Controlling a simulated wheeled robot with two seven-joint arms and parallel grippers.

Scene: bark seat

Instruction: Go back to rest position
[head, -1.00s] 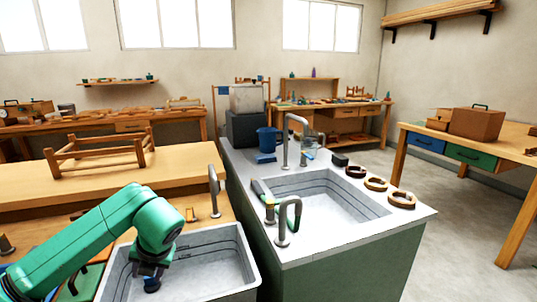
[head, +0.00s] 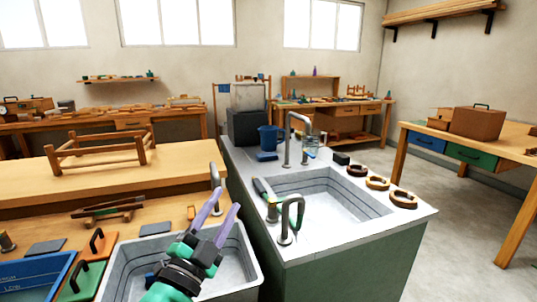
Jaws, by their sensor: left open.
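My left gripper (head: 225,186) is in the lower middle of the head view. Its two purple fingers are spread apart with nothing between them, and they point up and away. It is in front of the grey basin (head: 112,284), overlapping the basin's right part in the picture. A small dark blue thing (head: 150,279) shows inside the basin, left of the gripper and partly hidden. My right gripper is not in view.
A counter with a sink (head: 330,200) and curved taps (head: 293,205) stands to the right. A wooden stool frame (head: 100,152) lies on the bench at left. A blue tray (head: 35,278) and a green box (head: 85,282) are at lower left. Floor at right is clear.

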